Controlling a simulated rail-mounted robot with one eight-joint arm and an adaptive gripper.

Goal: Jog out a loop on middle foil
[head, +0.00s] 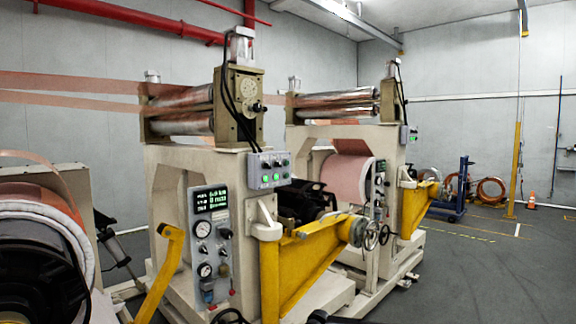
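Copper foil strips (70,83) run in from the left edge to the steel rollers (183,97) of the near machine (190,165). A pinkish copper foil roll (350,178) hangs in the far machine (330,131), below its rollers (335,105). Another foil roll (35,200) is cut off at the left edge. I cannot tell which is the middle foil. A grey button box (268,170) with lit green buttons sits on the near machine. Below it is a panel with a lit display (210,201), gauges and knobs. My gripper is not in view.
Yellow swing arms (310,260) jut out from the machines, with a handwheel (370,234) on the near one. The grey floor (470,270) at right is open.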

